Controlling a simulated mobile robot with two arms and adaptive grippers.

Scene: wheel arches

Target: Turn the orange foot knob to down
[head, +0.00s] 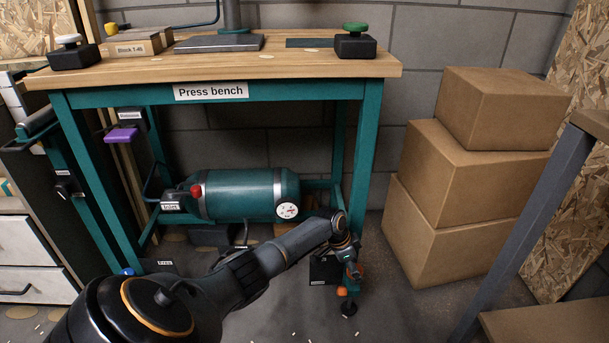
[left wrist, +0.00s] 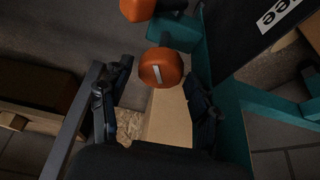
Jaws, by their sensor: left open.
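An orange knob (left wrist: 161,68) with a white line on its face shows in the left wrist view, on a teal part of the bench frame. A second orange piece (left wrist: 137,9) is at the top edge. In the head view, orange shows low by the bench's front right leg (head: 342,291), partly behind my gripper. My left gripper (head: 350,264) is there, pointing down. In the wrist view its fingers (left wrist: 157,78) are open, one on each side of the marked knob, with gaps and nothing held. My right gripper is not in view.
The press bench (head: 290,66) stands ahead, with a teal tank (head: 240,194) and a gauge (head: 287,211) under it. A black box (head: 325,270) is beside the gripper. Stacked cardboard boxes (head: 455,240) stand right. Floor between the leg and boxes is clear.

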